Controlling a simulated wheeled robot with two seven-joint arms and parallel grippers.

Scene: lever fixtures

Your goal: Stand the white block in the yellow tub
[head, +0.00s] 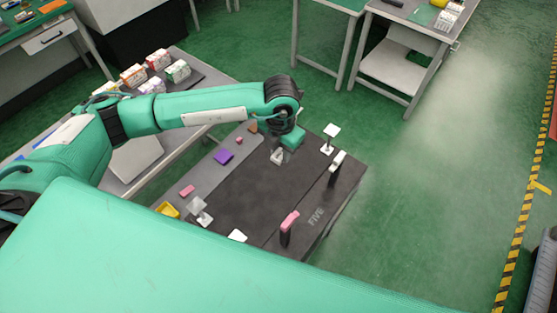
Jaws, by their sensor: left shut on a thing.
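My left gripper (279,155) points down over the far part of the dark work table. It is shut on a small pale piece, which I take to be the white block; fingers and piece blend together at this size. The yellow tub (168,210) stands at the table's left front corner, well to the left and nearer than the gripper. Its lower side is partly hidden by my own teal body. My right gripper is not in view.
The dark table (240,190) carries a pink-handled lever (290,220), a white-handled lever (337,160) and a white-plated post (332,131). A pale fixture (200,208) stands right of the tub. A purple piece (223,157) and pink piece (187,190) lie on the grey strip.

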